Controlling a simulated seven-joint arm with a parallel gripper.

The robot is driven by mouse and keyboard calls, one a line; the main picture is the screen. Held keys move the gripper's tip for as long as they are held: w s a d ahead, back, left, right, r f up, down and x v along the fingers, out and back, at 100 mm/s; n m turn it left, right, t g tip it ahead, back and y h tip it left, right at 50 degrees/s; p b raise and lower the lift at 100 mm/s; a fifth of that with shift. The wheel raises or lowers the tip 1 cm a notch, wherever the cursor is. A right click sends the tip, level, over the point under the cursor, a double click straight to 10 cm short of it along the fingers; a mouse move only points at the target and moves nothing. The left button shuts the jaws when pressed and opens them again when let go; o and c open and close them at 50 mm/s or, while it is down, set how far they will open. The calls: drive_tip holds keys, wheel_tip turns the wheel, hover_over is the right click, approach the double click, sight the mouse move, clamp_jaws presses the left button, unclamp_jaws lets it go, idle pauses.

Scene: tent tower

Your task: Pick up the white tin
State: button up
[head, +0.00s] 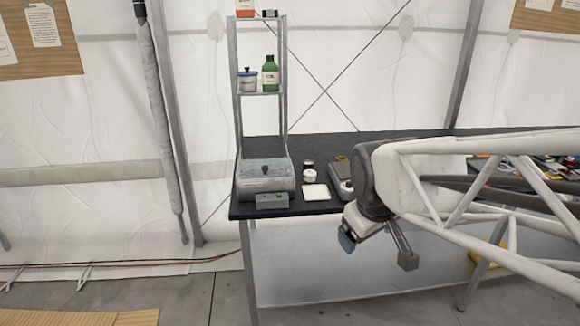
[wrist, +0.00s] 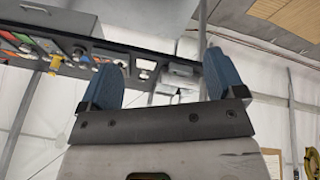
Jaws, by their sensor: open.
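A small round white container (head: 309,176), which looks like the white tin, stands on the dark tabletop (head: 380,139), left of my arm. I cannot confirm its label at this size. A small dark-topped item (head: 308,165) is just behind it and a flat white square (head: 316,192) lies in front. My gripper (head: 377,250) is in front of the table and lower than its top, to the right of the container and apart from it. In the wrist view my gripper (wrist: 163,80) has its blue-padded fingers wide apart with nothing between them.
A scale-like device (head: 338,169) stands beside my arm. Several coloured items (head: 560,167) crowd the right.

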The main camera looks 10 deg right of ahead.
drive_tip(key=w+d+f+n+t, duration=0.25)
drive_tip(key=w+n, duration=0.55)
drive_tip(key=w, duration=0.9)
drive_tip(key=w+d+f+n+t, duration=0.1)
drive_tip(key=w+f+n+t, duration=0.15)
drive_tip(key=w+n, duration=0.95)
drive_tip(key=n+t+y, duration=0.3)
drive_tip(key=n+t, duration=0.1)
drive_tip(key=n, duration=0.9)
approach(311, 174)
drive_tip(key=shift+w+f, duration=0.1)
drive_tip(key=shift+w, duration=0.55)
drive_tip(key=shift+w+f+n, duration=0.2)
drive_tip(key=shift+n, duration=0.1)
drive_tip(key=shift+w+f, duration=0.2)
drive_tip(key=shift+w, duration=0.1)
drive_tip(key=shift+x, duration=0.95)
drive_tip(key=shift+w+a, duration=0.1)
